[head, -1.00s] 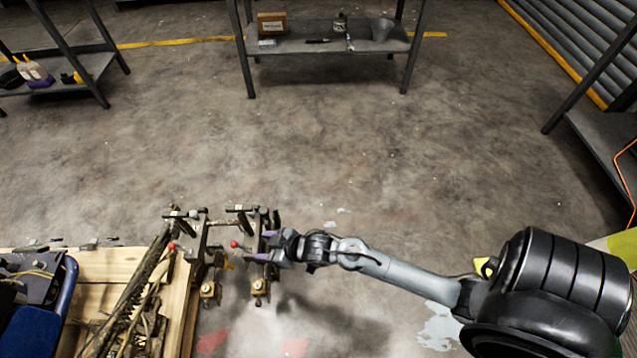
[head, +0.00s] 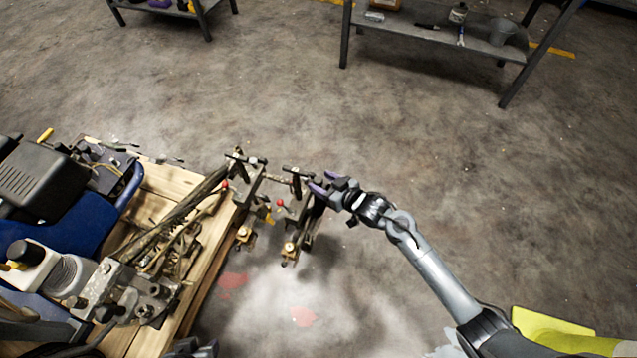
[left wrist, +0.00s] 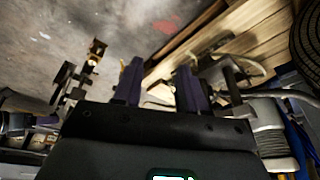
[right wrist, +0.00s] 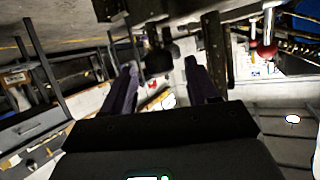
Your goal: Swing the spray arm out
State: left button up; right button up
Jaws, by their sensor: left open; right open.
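The spray arm (head: 272,208) is a dark metal frame with brackets, red knobs and brass nozzles, jutting past the wooden deck's edge in the head view. My right gripper (head: 325,187) is open at the far right end of its outer bracket; I cannot tell whether it touches. In the right wrist view its purple fingers (right wrist: 160,85) are apart, with dark metal parts and a red knob (right wrist: 268,50) just beyond. In the left wrist view my left gripper (left wrist: 157,85) is open, with nothing clearly between its fingers. A brass nozzle (left wrist: 97,48) shows to its left.
The striper's blue body (head: 85,222) and wooden deck (head: 165,190) fill the lower left, with metal fittings and hoses on top. A grey shelf (head: 430,42) stands at the back. The concrete floor right of the spray arm is open.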

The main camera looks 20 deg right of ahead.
jog(key=shift+b+x, duration=0.55)
jog(key=shift+x, duration=0.75)
jog(key=shift+s+d+f, duration=0.1)
jog(key=shift+s, duration=0.05)
grip_shut()
